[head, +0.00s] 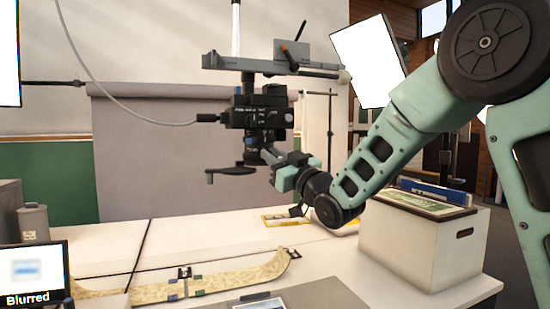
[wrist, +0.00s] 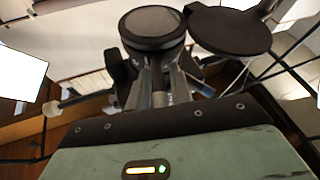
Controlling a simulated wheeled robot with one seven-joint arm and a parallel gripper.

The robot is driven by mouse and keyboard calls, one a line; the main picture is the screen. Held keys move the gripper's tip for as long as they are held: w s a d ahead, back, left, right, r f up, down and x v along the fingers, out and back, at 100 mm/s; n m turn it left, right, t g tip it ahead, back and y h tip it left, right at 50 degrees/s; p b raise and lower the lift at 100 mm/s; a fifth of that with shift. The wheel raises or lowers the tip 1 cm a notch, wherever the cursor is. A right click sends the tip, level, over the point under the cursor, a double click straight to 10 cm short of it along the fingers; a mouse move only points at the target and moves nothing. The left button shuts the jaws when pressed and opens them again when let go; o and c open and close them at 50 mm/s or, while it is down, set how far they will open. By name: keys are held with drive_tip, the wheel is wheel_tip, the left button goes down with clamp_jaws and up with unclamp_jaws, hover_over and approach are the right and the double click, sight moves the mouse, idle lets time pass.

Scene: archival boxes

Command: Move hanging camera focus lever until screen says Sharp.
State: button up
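The black camera (head: 262,112) hangs over the table from an overhead rail. Under it is a round dark lens part, with a flat dark arm (head: 228,171) reaching left and ending in a small downturned tip. Finger spacing and contact are unclear, as is which part is the focus lever. The screen (head: 30,275) reads "Blurred".
A long patterned strip (head: 190,285) lies on the white table, held by small dark clips. A pale archival box (head: 425,245) stands at right beneath my arm. A grey cylinder (head: 33,222) stands behind the screen. White light panels (head: 367,60) flank the camera.

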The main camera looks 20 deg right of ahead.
drive_tip(key=b+v, duration=0.6)
drive_tip(key=v, duration=1.1)
drive_tip(key=shift+s, duration=0.15)
drive_tip(key=shift+f, duration=0.1)
